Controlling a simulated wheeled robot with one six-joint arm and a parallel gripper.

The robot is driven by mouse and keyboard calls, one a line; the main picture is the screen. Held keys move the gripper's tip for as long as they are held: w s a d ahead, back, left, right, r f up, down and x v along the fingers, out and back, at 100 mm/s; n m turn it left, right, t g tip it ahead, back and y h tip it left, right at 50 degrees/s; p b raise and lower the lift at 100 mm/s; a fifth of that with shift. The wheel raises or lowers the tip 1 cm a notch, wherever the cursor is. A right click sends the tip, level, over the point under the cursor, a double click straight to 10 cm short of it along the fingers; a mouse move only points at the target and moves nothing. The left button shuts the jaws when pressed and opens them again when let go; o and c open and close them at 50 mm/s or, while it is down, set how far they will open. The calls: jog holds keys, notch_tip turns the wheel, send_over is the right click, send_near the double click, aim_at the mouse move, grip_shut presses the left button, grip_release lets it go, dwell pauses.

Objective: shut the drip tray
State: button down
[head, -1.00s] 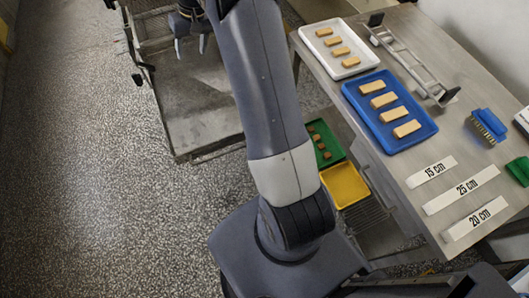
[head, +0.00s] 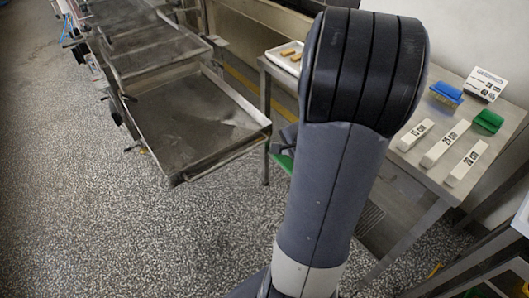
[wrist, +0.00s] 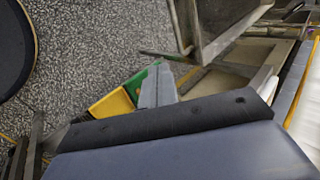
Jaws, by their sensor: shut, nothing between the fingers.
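The drip tray (head: 163,113) is a wide, shallow metal tray with a raised rim, at the left centre of the head view. It sticks out from the machine frame over the speckled floor. In the wrist view, a corner of what looks like the same tray (wrist: 207,48) shows at the top, right of and beyond my fingers. My gripper (wrist: 158,76) is shut and empty, with its grey fingers together, apart from the tray in that picture. In the head view my arm hides most of the gripper.
The steel table at right holds three white length blocks (head: 443,146), a blue brush (head: 446,94) and a green item (head: 488,121). A white tray (head: 287,58) shows behind my arm. Yellow (wrist: 112,105) and green (wrist: 136,84) trays lie low, near my fingers in the wrist view. Open floor lies left.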

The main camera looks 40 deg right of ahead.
jog(key=w+r+x, duration=0.1)
jog(key=w+x, duration=0.1)
jog(key=x, duration=1)
jog(key=shift+r, duration=0.4)
jog(key=shift+s+a, duration=0.1)
